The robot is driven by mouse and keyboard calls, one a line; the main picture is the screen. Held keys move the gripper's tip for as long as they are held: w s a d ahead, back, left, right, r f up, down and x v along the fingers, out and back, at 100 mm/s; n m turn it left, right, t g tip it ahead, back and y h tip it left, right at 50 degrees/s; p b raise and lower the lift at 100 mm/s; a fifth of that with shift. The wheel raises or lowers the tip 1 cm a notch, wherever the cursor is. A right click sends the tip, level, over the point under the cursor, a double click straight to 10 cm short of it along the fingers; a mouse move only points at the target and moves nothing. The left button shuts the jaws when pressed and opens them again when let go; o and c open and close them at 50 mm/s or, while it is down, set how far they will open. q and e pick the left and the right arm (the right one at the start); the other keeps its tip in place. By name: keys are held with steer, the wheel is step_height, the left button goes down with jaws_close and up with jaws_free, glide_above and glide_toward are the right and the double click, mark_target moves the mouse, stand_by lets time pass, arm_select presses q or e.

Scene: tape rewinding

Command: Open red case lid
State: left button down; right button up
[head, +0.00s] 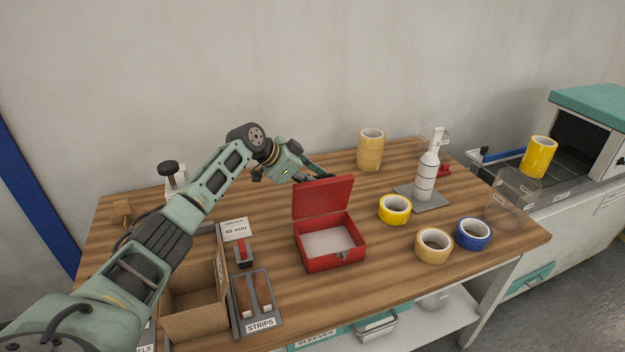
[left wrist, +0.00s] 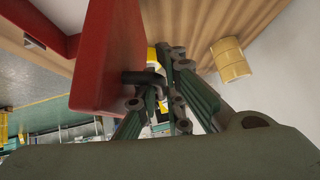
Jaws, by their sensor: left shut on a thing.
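The red case (head: 330,257) stands on the wooden table with its lid (head: 322,199) raised roughly upright at the back. The inside of the case shows a pale floor. My left gripper (head: 318,178) is at the top edge of the lid, on its far side, and is shut on the lid. In the left wrist view, the red lid (left wrist: 108,60) fills the upper left beside my left gripper (left wrist: 152,82). The exact contact is partly hidden by the fingers. My right gripper is in neither view.
Tape rolls stand right of the case: yellow (head: 395,216), tan (head: 434,258) and blue (head: 473,240). A tan stack (head: 370,150) and a white bottle (head: 426,176) are behind. A cardboard box (head: 196,318) and strips tray (head: 254,303) lie left.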

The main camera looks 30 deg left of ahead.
arm_select(q)
steer(key=shift+s+f, duration=0.25)
steer(key=shift+f, duration=0.2)
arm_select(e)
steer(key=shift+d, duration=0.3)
arm_select(q)
steer(key=c, duration=2.1)
jaws_free()
steer(key=shift+a, duration=0.1)
steer(key=shift+w+p+v, duration=0.2)
steer(key=shift+p+v, duration=0.65)
steer(key=shift+v, duration=0.25)
steer(key=shift+p+v, duration=0.6)
steer(key=shift+v, duration=0.4)
steer(key=p+v, duration=0.3)
steer(key=v, duration=0.2)
steer(key=shift+w+a+r, duration=0.1)
steer(key=shift+w+r, duration=0.05)
steer(key=shift+r, duration=0.05)
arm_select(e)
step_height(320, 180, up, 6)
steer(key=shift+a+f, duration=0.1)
